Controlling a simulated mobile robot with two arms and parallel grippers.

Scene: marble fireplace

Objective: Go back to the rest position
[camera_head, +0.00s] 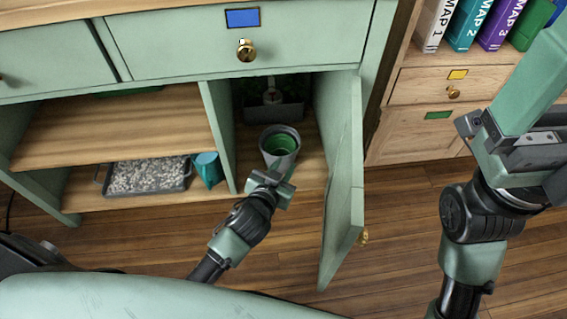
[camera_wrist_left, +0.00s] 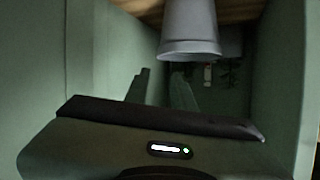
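My left gripper (camera_head: 274,178) is inside the open lower-right compartment of the green cabinet, just in front of a grey pot (camera_head: 279,143) with a green inside. The pot stands on the compartment floor. In the left wrist view the left gripper (camera_wrist_left: 160,80) has its two fingers apart with nothing between them. The pot (camera_wrist_left: 190,32) is beyond the fingertips, close by, and seems to be clear of them. My right arm is raised at the right of the head view. Its fingers cannot be made out clearly there.
The open green door (camera_head: 343,190) stands right of my left arm, and the divider (camera_head: 219,135) stands left. A gravel tray (camera_head: 146,176) and a teal cup (camera_head: 208,169) are in the left compartment. A wooden bookcase (camera_head: 415,135) stands at right. The wood floor in front is clear.

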